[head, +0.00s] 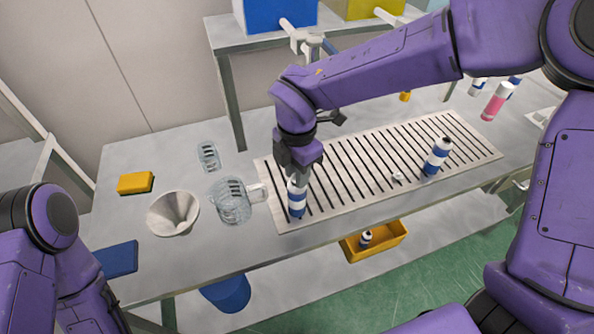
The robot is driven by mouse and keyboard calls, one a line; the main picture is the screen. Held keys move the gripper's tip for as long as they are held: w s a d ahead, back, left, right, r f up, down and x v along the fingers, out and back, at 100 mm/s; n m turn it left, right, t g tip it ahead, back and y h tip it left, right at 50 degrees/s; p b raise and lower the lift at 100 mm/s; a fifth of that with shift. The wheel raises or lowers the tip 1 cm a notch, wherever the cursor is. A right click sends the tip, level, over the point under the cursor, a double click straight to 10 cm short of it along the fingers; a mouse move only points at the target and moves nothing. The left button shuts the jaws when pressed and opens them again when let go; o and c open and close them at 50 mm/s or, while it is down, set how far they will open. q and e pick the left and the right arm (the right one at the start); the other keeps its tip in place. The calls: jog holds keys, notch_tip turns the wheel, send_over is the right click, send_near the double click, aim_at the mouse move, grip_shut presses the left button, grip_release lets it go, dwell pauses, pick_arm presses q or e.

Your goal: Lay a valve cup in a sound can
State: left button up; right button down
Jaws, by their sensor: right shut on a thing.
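My right gripper (297,180) points down at the mouth of a blue-and-white striped can (297,204). The can stands upright at the left end of the slotted rack (345,182). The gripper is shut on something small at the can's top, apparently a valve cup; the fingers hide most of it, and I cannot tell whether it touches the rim. A small white piece that looks like a valve cup (398,177) lies on the rack. My left gripper is out of view.
A glass jug (232,203), a white funnel (173,213), a glass beaker (208,156) and a yellow sponge-like block (135,183) stand left of the rack. A pink can (495,103) stands at right. A yellow bin (391,242) holding a can is below the table edge.

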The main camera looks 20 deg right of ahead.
jog(key=shift+c, duration=1.2)
grip_release()
jog(key=shift+r+p, duration=2.3)
jog(key=shift+r, duration=1.25)
jog(key=shift+f, duration=0.1)
